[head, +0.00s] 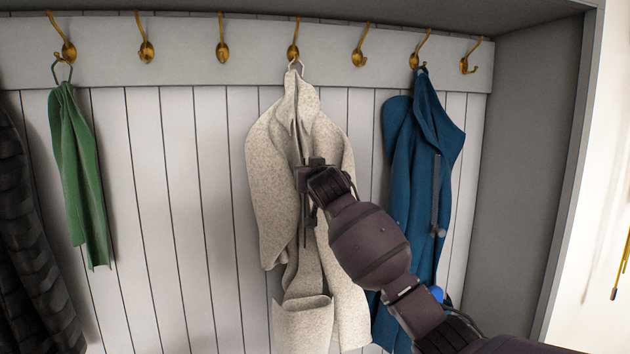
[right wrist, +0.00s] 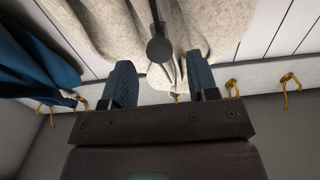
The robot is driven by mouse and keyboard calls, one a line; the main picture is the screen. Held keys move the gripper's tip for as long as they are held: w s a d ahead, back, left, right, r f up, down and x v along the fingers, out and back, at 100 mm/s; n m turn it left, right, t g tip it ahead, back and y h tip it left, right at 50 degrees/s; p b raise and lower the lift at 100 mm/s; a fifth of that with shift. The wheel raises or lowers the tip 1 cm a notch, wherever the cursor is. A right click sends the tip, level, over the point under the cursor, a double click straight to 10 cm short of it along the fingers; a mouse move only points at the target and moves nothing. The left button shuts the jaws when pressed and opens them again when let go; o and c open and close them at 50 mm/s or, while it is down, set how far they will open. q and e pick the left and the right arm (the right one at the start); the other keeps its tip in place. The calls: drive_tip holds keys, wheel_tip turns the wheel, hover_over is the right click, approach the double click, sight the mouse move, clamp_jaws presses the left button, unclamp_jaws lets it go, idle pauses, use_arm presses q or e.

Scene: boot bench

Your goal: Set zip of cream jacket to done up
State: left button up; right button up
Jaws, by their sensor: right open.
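The cream jacket (head: 272,170) hangs from a brass hook in the middle of the rail in the head view. Its dark zip line (head: 297,135) runs down the front, and my right gripper (head: 309,178) covers part of it. In the right wrist view the cream jacket (right wrist: 105,25) fills the top. A dark round zip slider (right wrist: 160,49) with a dark strip shows there, in line with the gap between the fingertips. My right gripper (right wrist: 161,68) is open, with its two blue fingers apart. Contact with the slider cannot be told. My left gripper is out of view.
A blue coat (head: 415,135) hangs close on the right, partly behind my right arm. A green scarf (head: 78,165) and a dark quilted garment (head: 30,240) hang on the left. Several brass hooks line the rail (head: 180,45). The panelling (head: 170,200) left of the jacket is clear.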

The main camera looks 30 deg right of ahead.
drive_tip(key=v, duration=0.5)
drive_tip(key=shift+s+b, duration=0.1)
drive_tip(key=shift+b, duration=0.25)
idle(0.3)
